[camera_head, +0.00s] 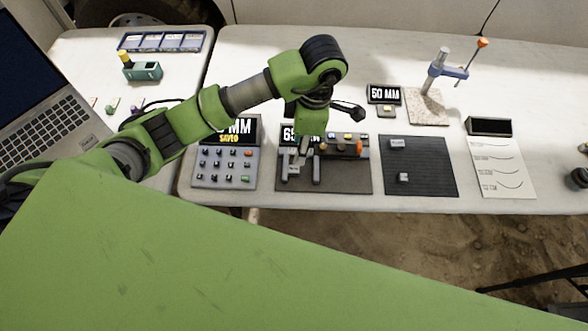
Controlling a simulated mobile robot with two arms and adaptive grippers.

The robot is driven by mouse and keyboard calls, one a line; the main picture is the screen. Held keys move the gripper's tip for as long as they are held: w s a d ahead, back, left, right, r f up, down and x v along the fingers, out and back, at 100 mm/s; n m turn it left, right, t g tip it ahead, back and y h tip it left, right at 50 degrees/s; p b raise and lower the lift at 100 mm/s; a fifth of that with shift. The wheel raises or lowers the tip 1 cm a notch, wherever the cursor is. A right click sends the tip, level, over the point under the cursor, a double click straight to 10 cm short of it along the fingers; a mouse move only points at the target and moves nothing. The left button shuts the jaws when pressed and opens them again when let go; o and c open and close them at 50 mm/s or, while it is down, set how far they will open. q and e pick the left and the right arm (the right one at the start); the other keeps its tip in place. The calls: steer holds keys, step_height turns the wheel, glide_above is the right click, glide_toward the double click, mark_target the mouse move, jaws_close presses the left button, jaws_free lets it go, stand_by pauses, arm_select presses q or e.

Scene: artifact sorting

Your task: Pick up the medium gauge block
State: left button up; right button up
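A longer light grey block (397,143) and a smaller grey block (403,177) lie apart on the dark ribbed mat (430,185). A light piece (294,170) also shows on the measuring fixture below my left gripper. I cannot tell which of these is the medium gauge block. My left gripper (303,155) points down over the fixture, left of the ribbed mat. Its fingers are small and blend with the fixture, so their opening and any hold are unclear. My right gripper is out of view.
The fixture base (345,186) carries a display partly hidden by my arm. A keypad (226,182) stands to its left. Behind the mat are a "50 MM" display (384,93) and a blue gauge stand (445,71). A paper sheet (505,180) lies at right.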

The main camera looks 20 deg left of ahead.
arm_select(q)
glide_above(294, 169)
steer(key=f, duration=0.4)
steer(key=shift+w+d+f, duration=0.2)
steer(key=shift+d+f, duration=0.1)
steer(key=shift+d, duration=0.1)
steer(key=f, duration=0.1)
steer(key=f+p, duration=0.1)
steer(key=f, duration=0.1)
steer(key=f+p, duration=0.1)
steer(key=f, duration=0.1)
steer(key=shift+s+a, duration=0.15)
steer(key=shift+a, duration=0.2)
steer(key=shift+f, duration=0.15)
jaws_close()
